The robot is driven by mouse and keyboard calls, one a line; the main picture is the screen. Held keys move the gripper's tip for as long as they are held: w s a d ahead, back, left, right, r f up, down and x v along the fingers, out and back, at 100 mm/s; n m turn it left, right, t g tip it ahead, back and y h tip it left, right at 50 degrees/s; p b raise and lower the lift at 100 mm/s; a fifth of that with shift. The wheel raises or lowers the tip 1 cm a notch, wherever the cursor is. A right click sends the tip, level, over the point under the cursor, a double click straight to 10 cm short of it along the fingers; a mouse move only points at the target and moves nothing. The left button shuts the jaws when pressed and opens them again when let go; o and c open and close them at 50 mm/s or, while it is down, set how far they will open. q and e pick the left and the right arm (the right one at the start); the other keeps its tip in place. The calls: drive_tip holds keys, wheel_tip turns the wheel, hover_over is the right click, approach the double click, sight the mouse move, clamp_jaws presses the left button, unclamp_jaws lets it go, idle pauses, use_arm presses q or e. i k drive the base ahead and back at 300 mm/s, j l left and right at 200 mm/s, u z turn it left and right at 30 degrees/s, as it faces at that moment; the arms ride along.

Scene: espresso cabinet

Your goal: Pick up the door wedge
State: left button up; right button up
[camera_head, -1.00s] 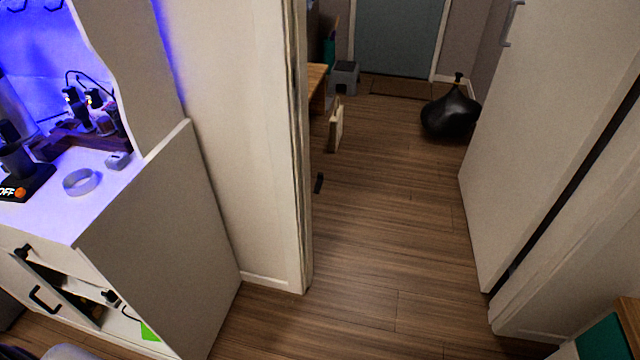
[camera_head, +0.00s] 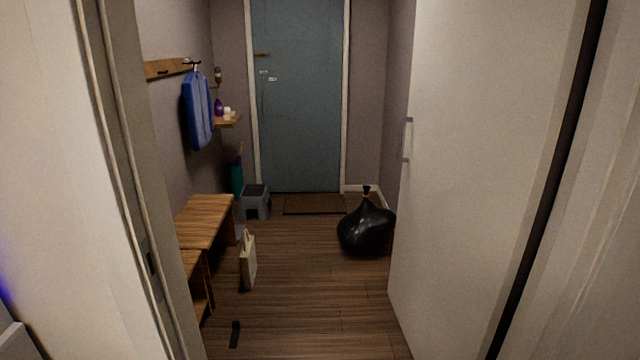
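A small dark, flat piece that looks like the door wedge (camera_head: 235,334) lies on the wooden floor just past the doorway, near the left door frame. It is small in the view, so its exact shape is hard to tell. Neither of my grippers shows in the head view.
The doorway is bounded by the left frame (camera_head: 150,260) and a white door (camera_head: 475,180) on the right. Beyond are a wooden bench (camera_head: 205,215), a tote bag (camera_head: 248,262), a grey step stool (camera_head: 255,203), a black bag (camera_head: 366,228) and a doormat (camera_head: 314,205). The middle floor is clear.

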sight(236, 329)
drive_tip(key=i, duration=0.6)
drive_tip(key=i+l+u, duration=0.1)
drive_tip(key=i, duration=0.5)
drive_tip(key=i+l+u, duration=0.1)
drive_tip(key=i, duration=0.5)
